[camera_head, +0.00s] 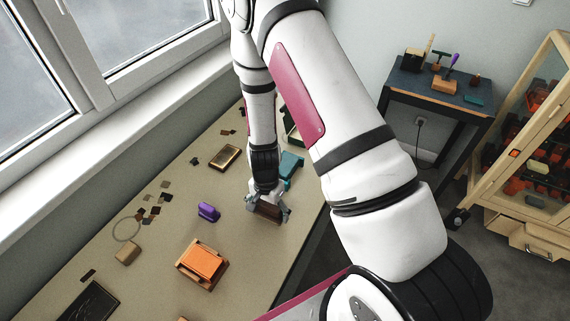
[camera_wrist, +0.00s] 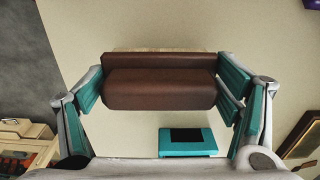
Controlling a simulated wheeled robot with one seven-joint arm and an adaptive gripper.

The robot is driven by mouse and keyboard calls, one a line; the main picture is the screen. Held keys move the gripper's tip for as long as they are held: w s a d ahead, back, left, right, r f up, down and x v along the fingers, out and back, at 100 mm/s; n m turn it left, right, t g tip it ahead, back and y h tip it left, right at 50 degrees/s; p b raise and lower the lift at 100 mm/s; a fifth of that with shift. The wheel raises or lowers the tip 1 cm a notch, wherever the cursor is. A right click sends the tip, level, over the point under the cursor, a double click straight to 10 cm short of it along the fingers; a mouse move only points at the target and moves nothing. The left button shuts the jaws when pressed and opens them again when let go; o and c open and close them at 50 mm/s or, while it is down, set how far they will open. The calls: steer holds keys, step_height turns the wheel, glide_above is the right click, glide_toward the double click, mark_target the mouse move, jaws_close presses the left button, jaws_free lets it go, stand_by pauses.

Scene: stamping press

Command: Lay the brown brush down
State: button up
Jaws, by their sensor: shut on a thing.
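The brown brush (camera_wrist: 160,88) lies crosswise between the teal pads of my gripper (camera_wrist: 162,92) in the wrist view. The pads are against its two ends, and a pale strip shows along its far edge. In the head view my gripper (camera_head: 267,203) points down close above the table (camera_head: 235,265), with the brush (camera_head: 266,212) low between its fingers. I cannot tell whether the brush touches the tabletop.
A teal object (camera_head: 291,164) stands just behind my gripper. A purple object (camera_head: 208,212) and an orange-topped block (camera_head: 202,264) are to the left. A framed brown tray (camera_head: 225,157) lies farther back. The table is bare in front of my gripper.

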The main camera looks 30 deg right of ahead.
steer(key=shift+f, duration=0.8)
steer(key=o, duration=1.2)
steer(key=shift+c, duration=0.2)
step_height(320, 180, up, 12)
steer(key=shift+f, duration=0.1)
